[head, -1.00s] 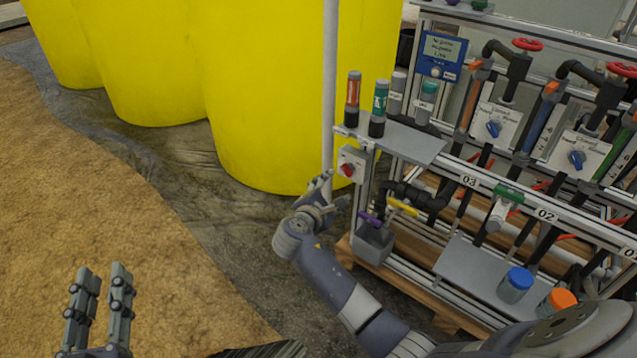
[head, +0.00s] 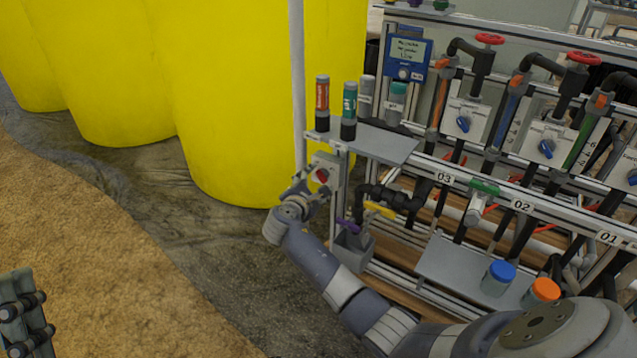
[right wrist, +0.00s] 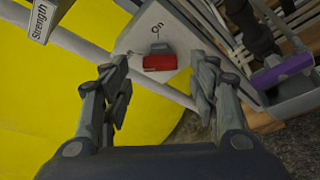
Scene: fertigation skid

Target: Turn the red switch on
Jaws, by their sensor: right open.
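The red switch (head: 321,175) sits on a small light-grey box (head: 331,163) at the left end of the skid frame. In the right wrist view the red switch (right wrist: 160,60) lies ahead between my fingers, with "On" printed above it on the box face. My right gripper (head: 308,182) is open at the box, and the switch shows clear of both fingers in the right wrist view (right wrist: 158,88). Contact cannot be told from the head view. My left gripper (head: 22,305) shows only in part at the lower left edge, over the floor.
Yellow tanks (head: 230,90) stand behind and left, with a pale upright pole (head: 297,80) near the box. Labelled bottles (head: 348,110) stand on the shelf above. Open floor lies left.

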